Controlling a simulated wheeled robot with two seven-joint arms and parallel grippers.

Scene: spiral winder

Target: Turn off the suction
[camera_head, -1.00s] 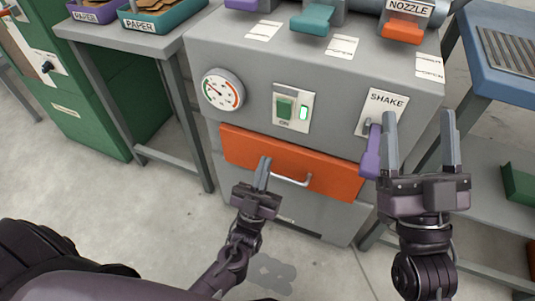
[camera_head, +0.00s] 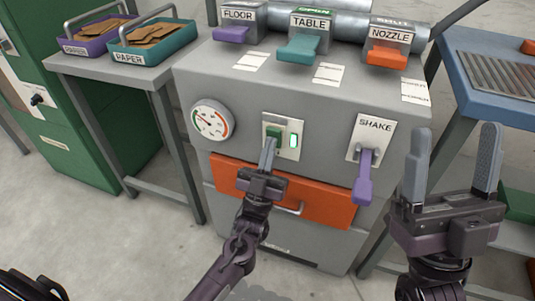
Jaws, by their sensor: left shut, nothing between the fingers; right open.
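The grey suction machine (camera_head: 330,105) stands in the middle. Its front carries a switch plate (camera_head: 297,123) with a green rocker switch (camera_head: 274,131) and a lit green lamp (camera_head: 293,141) beside it. My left gripper (camera_head: 267,148) is shut and empty. Its fingertips are at the lower part of the green switch and hide some of it; I cannot tell whether they touch it. My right gripper (camera_head: 455,165) is open and empty, to the right of the machine's front.
A round gauge (camera_head: 211,120) is left of the switch. A purple SHAKE lever (camera_head: 364,180) hangs at the right. An orange drawer (camera_head: 330,203) lies below. FLOOR, TABLE and NOZZLE gates line the top. A side table (camera_head: 140,68) with trays stands left, a blue bench (camera_head: 463,95) right.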

